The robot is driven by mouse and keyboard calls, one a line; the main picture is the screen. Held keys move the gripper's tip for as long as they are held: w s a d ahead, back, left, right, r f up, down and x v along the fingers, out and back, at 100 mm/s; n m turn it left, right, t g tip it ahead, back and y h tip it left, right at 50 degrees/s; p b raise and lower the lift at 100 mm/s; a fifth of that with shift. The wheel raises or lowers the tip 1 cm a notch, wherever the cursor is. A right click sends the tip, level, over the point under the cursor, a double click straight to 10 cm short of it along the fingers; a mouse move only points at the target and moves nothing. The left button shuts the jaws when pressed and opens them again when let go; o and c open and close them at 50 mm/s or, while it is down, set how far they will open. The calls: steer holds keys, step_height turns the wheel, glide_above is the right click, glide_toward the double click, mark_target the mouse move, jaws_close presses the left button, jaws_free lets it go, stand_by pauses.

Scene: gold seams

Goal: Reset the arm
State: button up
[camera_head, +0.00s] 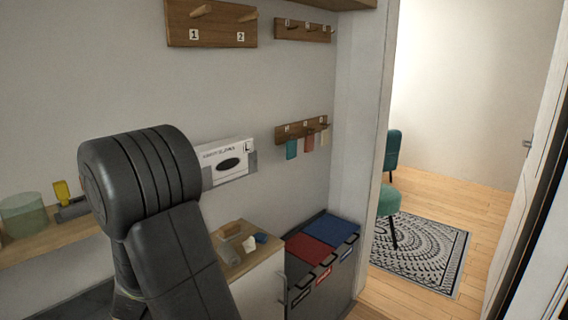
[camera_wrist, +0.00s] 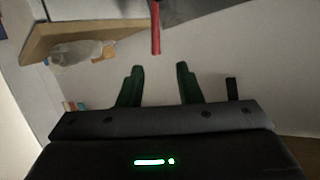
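My arm shows large and dark at the lower left of the head view, in front of the wall and a wooden counter. My gripper (camera_wrist: 159,84) shows in the wrist view, its two dark green fingers standing well apart. Nothing shows between the fingertips except the pale surface behind them. The gripper itself is not visible in the head view.
A wooden cabinet top (camera_head: 262,249) holds small items. Bins with red and blue lids (camera_head: 332,229) stand right of it. Wall hook racks (camera_head: 210,36) hang above. A clear bottle (camera_wrist: 78,52) lies near a wooden shelf edge. A doorway opens right onto a patterned rug (camera_head: 425,252).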

steer(key=p+x, duration=0.1)
steer(key=x, duration=0.9)
steer(key=shift+w+d, duration=0.1)
steer(key=shift+w, duration=0.1)
steer(key=shift+w+d+f+m+g+y+b, duration=0.4)
steer(key=shift+w+d+m+g+b, duration=0.2)
steer(key=shift+m+g+b, duration=0.45)
steer(key=shift+d, duration=0.1)
